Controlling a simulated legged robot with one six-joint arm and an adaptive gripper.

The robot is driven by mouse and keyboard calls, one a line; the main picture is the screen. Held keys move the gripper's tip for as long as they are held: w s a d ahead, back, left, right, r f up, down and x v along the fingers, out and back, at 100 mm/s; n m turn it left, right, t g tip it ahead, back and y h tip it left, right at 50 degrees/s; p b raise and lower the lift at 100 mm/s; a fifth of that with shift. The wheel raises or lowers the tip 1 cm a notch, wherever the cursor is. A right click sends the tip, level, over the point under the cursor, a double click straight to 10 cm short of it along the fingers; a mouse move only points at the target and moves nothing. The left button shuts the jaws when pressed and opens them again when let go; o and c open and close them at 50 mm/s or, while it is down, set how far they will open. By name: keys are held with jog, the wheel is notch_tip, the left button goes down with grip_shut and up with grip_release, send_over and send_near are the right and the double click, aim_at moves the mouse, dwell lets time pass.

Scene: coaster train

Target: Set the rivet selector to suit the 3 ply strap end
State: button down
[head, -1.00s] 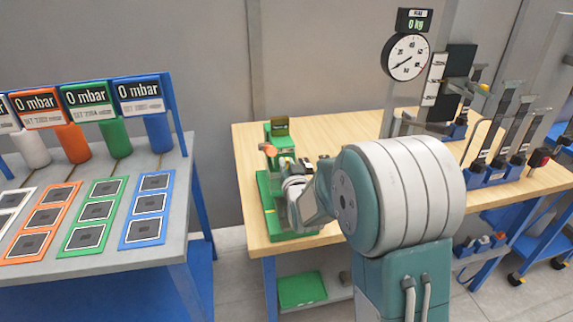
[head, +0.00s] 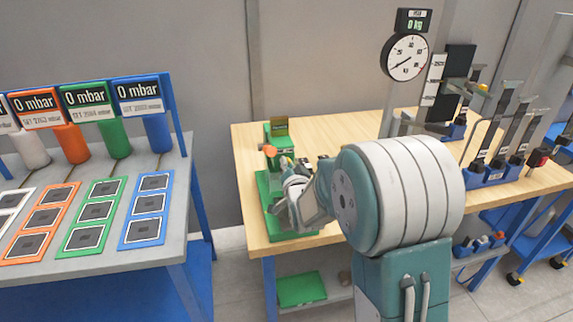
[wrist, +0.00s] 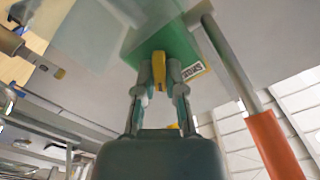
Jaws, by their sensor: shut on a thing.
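The green rivet press (head: 276,131) stands at the left end of the wooden bench, with an orange knob (head: 269,150) on its lever. My gripper (wrist: 160,80) is at the press. In the wrist view its two fingers close on a small yellow selector piece (wrist: 159,66) under the green body (wrist: 165,38). The lever's orange grip (wrist: 275,145) shows at the lower right. In the head view my wrist hides the fingertips and the selector. The strap end cannot be made out.
The wooden bench (head: 340,128) carries a dial gauge stand (head: 405,57) and blue-based clamps (head: 486,175) to the right. A grey table (head: 170,250) with coloured panels and mbar displays stands at the left. A green tray (head: 302,290) lies on the shelf below.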

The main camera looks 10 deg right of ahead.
jog(key=shift+w+r, duration=0.1)
jog(key=shift+r, duration=0.25)
jog(key=c, duration=0.8)
grip_release()
jog(key=shift+o, duration=0.4)
jog(key=shift+d+f, duration=0.1)
jog(key=shift+f, duration=0.1)
jog(key=s, duration=1.2)
